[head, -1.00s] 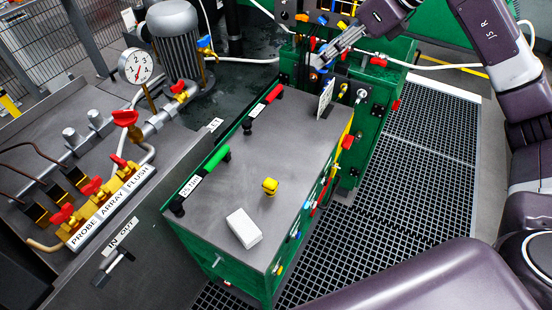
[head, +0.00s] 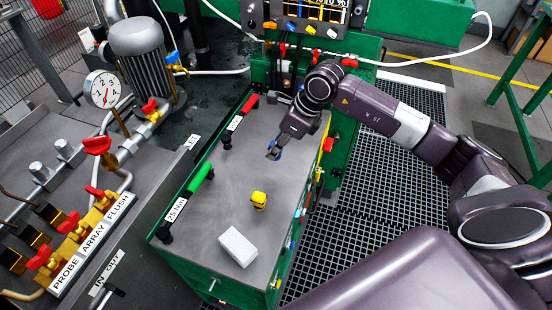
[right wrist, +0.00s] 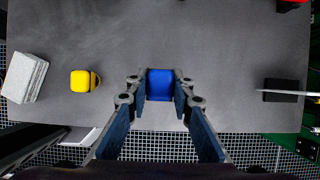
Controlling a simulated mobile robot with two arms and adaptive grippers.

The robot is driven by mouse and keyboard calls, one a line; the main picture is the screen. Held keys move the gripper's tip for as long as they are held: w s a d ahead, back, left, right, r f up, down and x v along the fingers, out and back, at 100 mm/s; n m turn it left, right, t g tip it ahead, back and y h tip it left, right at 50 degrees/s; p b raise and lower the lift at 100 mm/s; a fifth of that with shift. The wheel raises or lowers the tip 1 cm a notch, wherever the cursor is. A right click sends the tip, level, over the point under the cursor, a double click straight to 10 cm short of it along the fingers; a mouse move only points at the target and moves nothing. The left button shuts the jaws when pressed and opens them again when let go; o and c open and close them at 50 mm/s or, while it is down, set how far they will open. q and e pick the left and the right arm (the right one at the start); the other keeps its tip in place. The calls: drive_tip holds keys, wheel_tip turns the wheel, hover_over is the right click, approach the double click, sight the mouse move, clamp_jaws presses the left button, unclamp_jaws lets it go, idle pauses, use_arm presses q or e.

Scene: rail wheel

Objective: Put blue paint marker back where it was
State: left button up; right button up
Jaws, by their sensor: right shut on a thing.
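The blue paint marker (right wrist: 160,84) is between the fingertips of my right gripper (right wrist: 160,90) in the right wrist view, seen end-on as a blue block. I cannot tell whether the marker touches the top. A yellow marker-like piece (head: 259,200) stands on the top, nearer to me; it also shows in the right wrist view (right wrist: 81,81). My left gripper is out of view.
A white block (head: 238,247) lies near the cart's front edge. Green-handled (head: 201,178) and red-handled (head: 247,104) tools lie along its left side. A pipe bench with a gauge (head: 102,88) stands at left. Grating floor (head: 385,175) is at right.

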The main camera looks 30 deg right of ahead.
sight(276, 171)
drive_tip(key=shift+f, duration=0.85)
wheel_tip(276, 171, down, 4)
drive_tip(key=shift+f+p, duration=0.2)
drive_tip(key=shift+p, duration=0.25)
drive_tip(key=shift+f, duration=0.1)
drive_tip(key=o, duration=0.5)
drive_tip(key=shift+f, duration=0.1)
drive_tip(key=o, duration=0.5)
